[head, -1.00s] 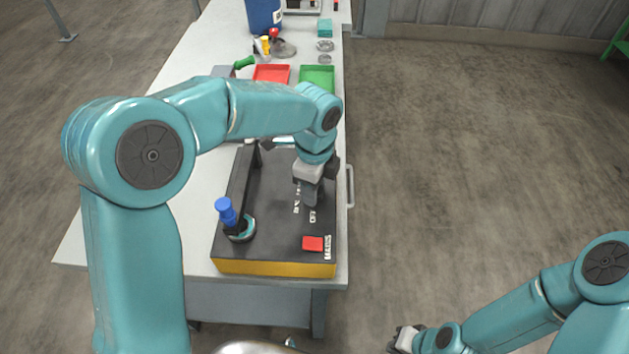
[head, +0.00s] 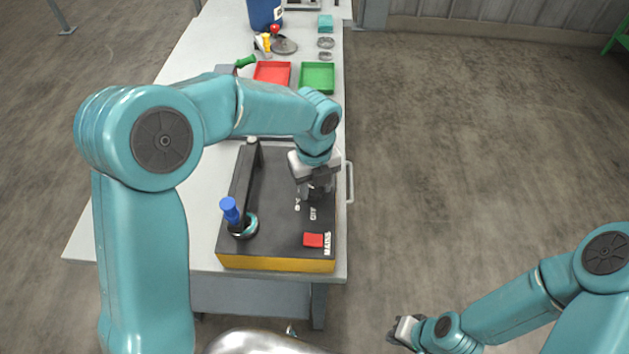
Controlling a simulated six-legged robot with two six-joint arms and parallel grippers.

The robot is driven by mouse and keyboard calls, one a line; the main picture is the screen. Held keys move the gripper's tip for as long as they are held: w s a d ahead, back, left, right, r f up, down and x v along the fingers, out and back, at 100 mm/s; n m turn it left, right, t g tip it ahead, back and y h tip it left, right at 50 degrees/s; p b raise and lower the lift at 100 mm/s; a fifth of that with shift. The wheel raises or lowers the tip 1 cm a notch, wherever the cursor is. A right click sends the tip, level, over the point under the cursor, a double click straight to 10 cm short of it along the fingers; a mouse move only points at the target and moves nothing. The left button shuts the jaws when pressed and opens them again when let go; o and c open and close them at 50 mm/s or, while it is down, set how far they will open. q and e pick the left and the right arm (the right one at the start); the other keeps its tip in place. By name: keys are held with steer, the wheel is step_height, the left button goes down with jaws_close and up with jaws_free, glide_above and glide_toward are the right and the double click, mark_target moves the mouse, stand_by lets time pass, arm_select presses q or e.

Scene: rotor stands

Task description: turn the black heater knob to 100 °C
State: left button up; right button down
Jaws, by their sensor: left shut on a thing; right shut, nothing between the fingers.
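The heater unit (head: 275,225) is a dark box with a yellow front edge on the near end of the bench. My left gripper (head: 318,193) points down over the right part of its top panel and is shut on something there. The black knob is hidden by the gripper's fingers, so I cannot read its setting. White markings (head: 312,213) show just in front of the fingers. My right gripper (head: 396,336) is shut and empty, low at the right, off the bench and above the floor.
A red switch (head: 313,240) marked MAINS sits at the panel's front right. A blue-topped part (head: 230,210) stands at its left. A red tray (head: 272,74) and a green tray (head: 317,77) lie farther back. A blue container (head: 264,14) stands behind them.

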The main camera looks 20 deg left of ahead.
mark_target(315, 190)
arm_select(q)
steer(key=shift+m, duration=0.4)
steer(key=o, duration=1.1)
steer(key=shift+s, duration=0.1)
steer(key=shift+c, duration=0.2)
steer(key=shift+r, duration=0.15)
step_height(315, 190, up, 16)
steer(key=shift+b, duration=0.3)
